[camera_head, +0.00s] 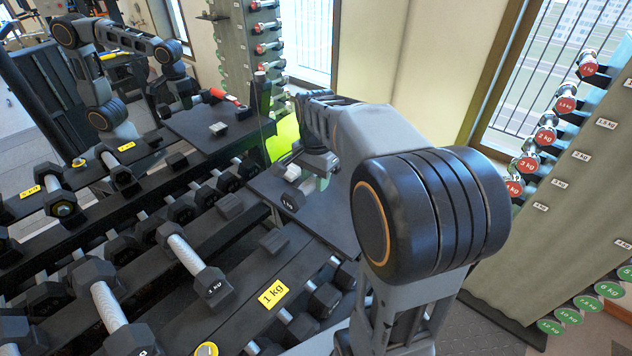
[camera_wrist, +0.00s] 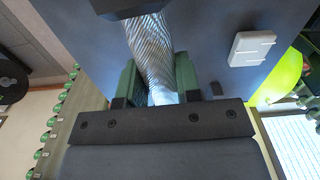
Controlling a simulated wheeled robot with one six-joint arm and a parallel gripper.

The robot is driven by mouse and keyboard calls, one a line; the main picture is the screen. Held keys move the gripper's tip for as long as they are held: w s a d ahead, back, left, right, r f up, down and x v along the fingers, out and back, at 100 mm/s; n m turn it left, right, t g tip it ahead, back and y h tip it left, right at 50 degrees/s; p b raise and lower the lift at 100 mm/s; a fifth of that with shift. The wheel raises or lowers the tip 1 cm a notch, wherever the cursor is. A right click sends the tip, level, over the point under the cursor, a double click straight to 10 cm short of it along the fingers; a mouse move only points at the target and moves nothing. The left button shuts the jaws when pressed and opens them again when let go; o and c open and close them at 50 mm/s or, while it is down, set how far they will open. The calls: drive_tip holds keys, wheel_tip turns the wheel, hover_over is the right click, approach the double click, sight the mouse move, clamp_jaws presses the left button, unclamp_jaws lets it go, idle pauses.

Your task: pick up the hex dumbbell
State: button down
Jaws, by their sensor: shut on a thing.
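The hex dumbbell has a silver knurled handle (camera_wrist: 150,52) and black hexagonal ends. One black end (camera_head: 289,199) shows below my gripper (camera_head: 309,183) in the head view, over the dark platform (camera_head: 329,229). In the wrist view my gripper (camera_wrist: 158,82) is shut on the handle, with a green finger pad on each side. Part of a black end (camera_wrist: 128,7) shows at the top edge there. The far end is hidden by my gripper and arm. I cannot tell whether the dumbbell touches the platform.
A small whitish block (camera_wrist: 252,48) lies on the platform beside the dumbbell. A rack at left holds several other hex dumbbells (camera_head: 196,267), with a yellow 1 kg label (camera_head: 273,294). A mirror behind reflects my arm. A tall rack of red-ended dumbbells (camera_head: 546,134) stands right.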

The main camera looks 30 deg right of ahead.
drive_tip(key=s+a+r, duration=0.4)
drive_tip(key=s+r, duration=0.2)
drive_tip(key=s, duration=0.3)
drive_tip(key=shift+s+a+b, duration=0.3)
drive_tip(key=shift+b, duration=0.05)
drive_tip(key=shift+d, duration=0.1)
idle(0.5)
